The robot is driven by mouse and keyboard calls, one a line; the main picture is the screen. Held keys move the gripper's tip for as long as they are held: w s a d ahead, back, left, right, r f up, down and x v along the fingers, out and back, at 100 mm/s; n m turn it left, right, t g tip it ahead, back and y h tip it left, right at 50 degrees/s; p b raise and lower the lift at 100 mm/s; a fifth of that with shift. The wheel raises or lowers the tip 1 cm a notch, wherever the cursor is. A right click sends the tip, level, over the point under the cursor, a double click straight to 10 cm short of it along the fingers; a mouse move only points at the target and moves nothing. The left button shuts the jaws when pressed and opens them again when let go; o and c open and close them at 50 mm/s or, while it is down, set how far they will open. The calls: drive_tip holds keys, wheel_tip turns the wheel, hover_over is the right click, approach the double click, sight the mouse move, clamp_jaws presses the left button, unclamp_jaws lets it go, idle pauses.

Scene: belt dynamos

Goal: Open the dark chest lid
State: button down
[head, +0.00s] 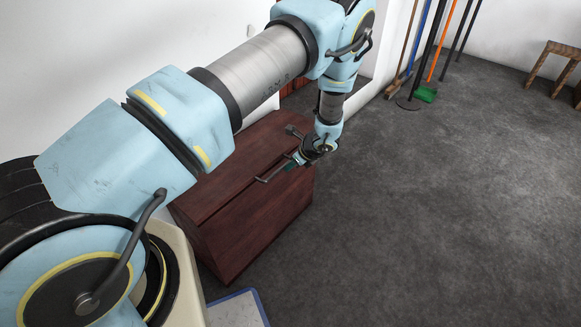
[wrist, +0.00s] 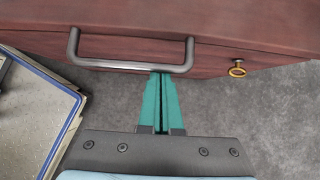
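The dark red-brown wooden chest (head: 262,222) stands on the floor against the wall in the head view, with its lid (head: 232,160) down. In the wrist view the lid's edge (wrist: 250,22) runs across the top, with a grey metal bar handle (wrist: 130,68) on the chest's front. My gripper (wrist: 160,78) has two green fingers close together, their tips at the lower edge of the handle's right part. Whether they touch the handle I cannot tell. Nothing shows between the fingers. In the head view my gripper (head: 291,165) is at the chest's front, partly hidden.
A brass ring or key (wrist: 237,69) sits on the chest front, right of the handle. A blue-edged white board (head: 238,309) lies by the chest. Brooms (head: 428,90) lean on the wall, and a wooden stool (head: 556,62) stands far right.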

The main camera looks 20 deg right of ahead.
drive_tip(key=r+g+p, duration=0.1)
drive_tip(key=r+p, duration=0.1)
drive_tip(key=w+r+p, duration=0.1)
drive_tip(key=r+p, duration=0.1)
drive_tip(key=r, duration=0.1)
drive_tip(key=w+a+r+g+h+p, duration=0.1)
drive_tip(key=r+p, duration=0.1)
drive_tip(key=r, duration=0.1)
drive_tip(key=shift+g, duration=0.3)
drive_tip(key=w+a+r+g+p, duration=0.1)
drive_tip(key=w+a+r+p, duration=0.1)
drive_tip(key=w+r, duration=0.5)
drive_tip(key=w+a+r+g+h+p, duration=0.1)
drive_tip(key=w+a+r+p, duration=0.2)
drive_tip(key=w+a+r, duration=0.2)
drive_tip(key=shift+w+a+r+g+h, duration=0.15)
drive_tip(key=shift+w+r+g+h, duration=0.2)
drive_tip(key=shift+w+r, duration=1.55)
drive_tip(key=shift+s+r, duration=0.1)
drive_tip(key=shift+s, duration=0.2)
